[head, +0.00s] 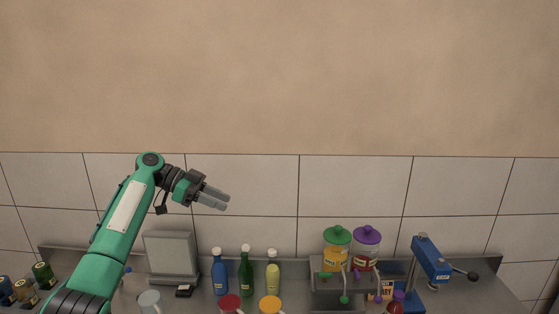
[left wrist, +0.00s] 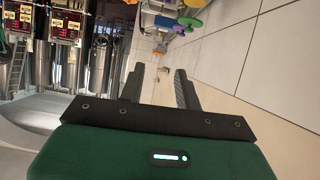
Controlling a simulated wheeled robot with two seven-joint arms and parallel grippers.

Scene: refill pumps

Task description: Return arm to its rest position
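My left arm (head: 119,221) comes in from the lower left in the head view, bent at a raised elbow. My left gripper (head: 226,202) is held up in front of the tiled wall, above the bottles and pointing right. In the left wrist view, the two dark fingers of this gripper (left wrist: 159,80) stand apart with nothing between them. It is open and empty. My right arm and gripper are not in view.
Below the gripper stand a blue bottle (head: 219,273), a green bottle (head: 246,272) and a yellow bottle (head: 272,274). Jars with green (head: 337,236) and purple (head: 366,235) lids and a blue device (head: 430,259) stand to the right. The upper wall area is clear.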

